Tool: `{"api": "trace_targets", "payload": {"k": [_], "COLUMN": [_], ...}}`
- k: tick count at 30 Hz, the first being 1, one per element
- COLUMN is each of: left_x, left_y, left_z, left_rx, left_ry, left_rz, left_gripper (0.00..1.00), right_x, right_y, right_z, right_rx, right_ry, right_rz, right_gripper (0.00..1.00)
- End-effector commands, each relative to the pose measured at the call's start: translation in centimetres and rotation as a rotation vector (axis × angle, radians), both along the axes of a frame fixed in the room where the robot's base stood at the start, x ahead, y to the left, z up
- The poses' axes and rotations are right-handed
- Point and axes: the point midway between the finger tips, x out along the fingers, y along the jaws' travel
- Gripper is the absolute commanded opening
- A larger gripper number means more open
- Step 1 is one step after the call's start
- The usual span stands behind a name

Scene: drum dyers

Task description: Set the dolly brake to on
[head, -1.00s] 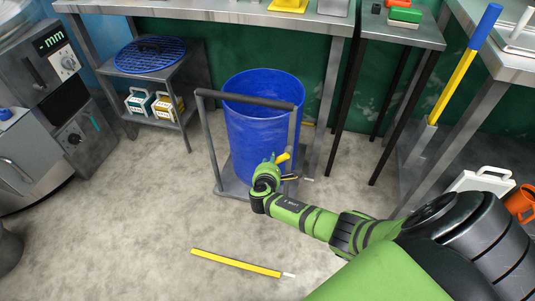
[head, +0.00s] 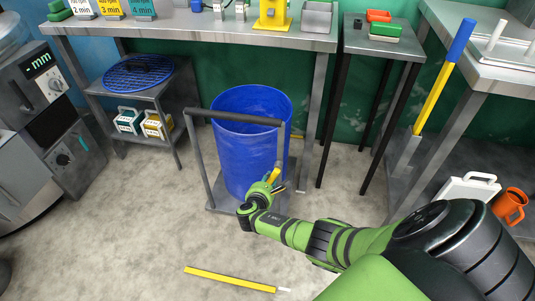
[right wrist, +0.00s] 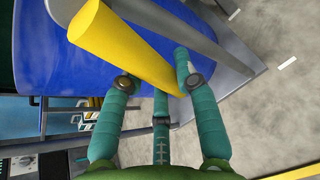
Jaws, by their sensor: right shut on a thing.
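A blue drum (head: 245,155) stands upright on a grey dolly (head: 196,165) with a tubular push handle. A yellow lever (head: 275,172), seemingly the dolly brake, is at the dolly's right side, by the handle's right post. In the right wrist view the yellow lever (right wrist: 140,50) runs slantwise between the teal fingers. My right gripper (head: 270,184) is shut on this lever. The lever's lower end and any brake marking are hidden by the fingers. My left gripper is not in view.
The floor left of the dolly is clear.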

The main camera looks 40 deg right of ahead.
Motion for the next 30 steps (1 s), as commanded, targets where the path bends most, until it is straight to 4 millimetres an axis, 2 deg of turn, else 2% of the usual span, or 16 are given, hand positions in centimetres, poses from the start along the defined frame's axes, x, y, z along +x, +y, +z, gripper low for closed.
{"api": "trace_targets", "payload": {"k": [5, 6, 7, 8, 22, 30], "left_x": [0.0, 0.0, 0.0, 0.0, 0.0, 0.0], "left_y": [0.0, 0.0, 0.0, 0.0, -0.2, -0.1], "left_z": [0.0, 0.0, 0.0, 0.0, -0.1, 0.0], "left_rx": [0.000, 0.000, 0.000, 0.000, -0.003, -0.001], "left_ry": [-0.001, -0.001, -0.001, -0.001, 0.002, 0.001], "left_rz": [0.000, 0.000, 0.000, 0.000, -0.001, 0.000], "left_gripper": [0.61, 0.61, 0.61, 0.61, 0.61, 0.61], "right_x": [0.0, 0.0, 0.0, 0.0, -0.4, -2.2], "right_y": [-0.3, -0.3, -0.3, -0.3, 0.3, 2.7], "right_z": [0.2, 0.2, 0.2, 0.1, 0.2, 1.5], "right_rx": [-0.013, -0.013, -0.012, -0.011, -0.004, -0.002], "right_ry": [0.004, 0.004, 0.004, 0.004, 0.002, 0.001], "right_rz": [0.002, 0.002, 0.002, 0.002, 0.002, 0.003], "right_gripper": [0.00, 0.39, 0.51, 0.56, 0.56, 0.56]}}
